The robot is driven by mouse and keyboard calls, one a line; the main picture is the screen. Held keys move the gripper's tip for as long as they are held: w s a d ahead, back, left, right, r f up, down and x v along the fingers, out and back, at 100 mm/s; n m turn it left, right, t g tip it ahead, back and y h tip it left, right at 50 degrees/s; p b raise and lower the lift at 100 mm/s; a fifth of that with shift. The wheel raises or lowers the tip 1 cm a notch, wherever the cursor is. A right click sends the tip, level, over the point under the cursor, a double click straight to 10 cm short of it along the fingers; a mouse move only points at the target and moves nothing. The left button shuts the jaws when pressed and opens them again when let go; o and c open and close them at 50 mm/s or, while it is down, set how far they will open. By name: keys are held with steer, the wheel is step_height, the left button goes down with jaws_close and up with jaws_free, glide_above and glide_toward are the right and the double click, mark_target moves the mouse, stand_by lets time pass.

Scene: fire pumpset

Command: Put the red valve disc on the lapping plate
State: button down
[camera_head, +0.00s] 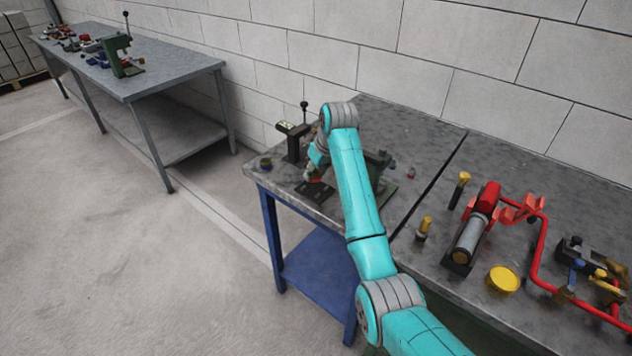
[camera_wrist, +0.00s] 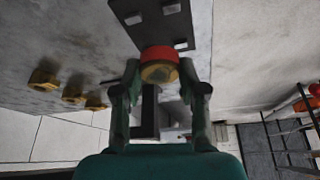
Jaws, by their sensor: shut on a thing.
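The red valve disc (camera_wrist: 160,54), red with a brass-coloured face, sits between the two fingertips of my gripper (camera_wrist: 160,70) in the wrist view. My gripper is shut on it. A dark plate with small pale pads (camera_wrist: 152,18), which looks like the lapping plate, lies just beyond the disc, and the disc overlaps its edge in the picture. I cannot tell whether they touch. In the head view the dark plate (camera_head: 314,191) lies near the bench's left front edge, and my gripper (camera_head: 316,174) is close above it, partly hidden by my arm.
A dark press-like tool (camera_head: 292,145) stands behind my gripper, and a small dark cup (camera_head: 266,163) is to its left. Several brass pieces (camera_wrist: 72,90) show at left in the wrist view. A red cylinder (camera_head: 488,197), red pipe (camera_head: 540,262) and yellow cap (camera_head: 503,279) occupy the right bench.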

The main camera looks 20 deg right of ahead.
mark_target(318, 177)
steer(key=shift+f, duration=2)
steer(key=shift+f, duration=0.1)
steer(key=c, duration=0.6)
jaws_free()
steer(key=shift+c, duration=0.2)
steer(key=v, duration=1.2)
